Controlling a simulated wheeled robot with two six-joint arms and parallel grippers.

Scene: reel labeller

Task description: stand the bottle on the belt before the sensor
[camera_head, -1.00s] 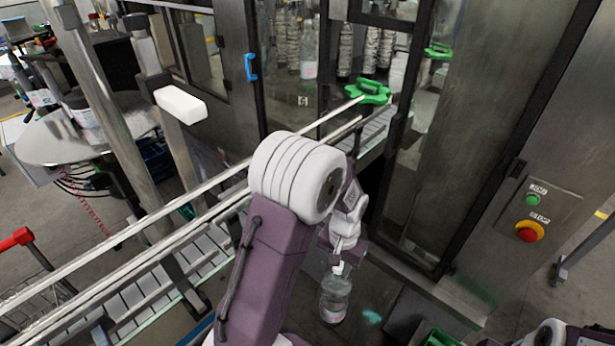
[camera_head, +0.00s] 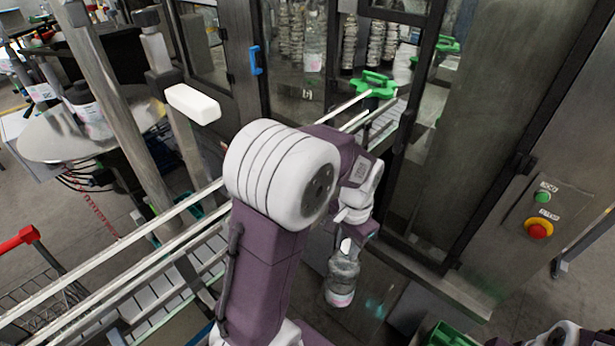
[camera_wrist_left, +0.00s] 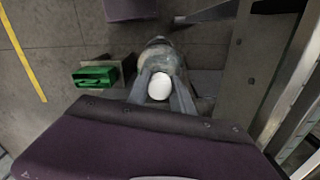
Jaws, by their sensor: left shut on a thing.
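My left gripper (camera_head: 347,240) is shut on the clear bottle (camera_head: 341,278) near its white cap. The bottle hangs roughly upright, slightly tilted, in front of the machine and clear of the belt. In the left wrist view the bottle (camera_wrist_left: 158,62) and its white cap (camera_wrist_left: 160,86) sit between the two fingers (camera_wrist_left: 161,92). The conveyor belt (camera_head: 150,296) runs from the lower left to the machine, behind my left arm, which hides its middle part. A white box-shaped head (camera_head: 192,103) on a post beside the belt may be the sensor; I cannot tell. My right gripper is not seen.
Guide rails (camera_head: 110,255) line the belt. A green star wheel (camera_head: 376,84) is at the machine's entry. A control panel (camera_head: 541,212) with green and red buttons is at the right. A green crate (camera_head: 447,336) lies low; it also shows in the left wrist view (camera_wrist_left: 95,76).

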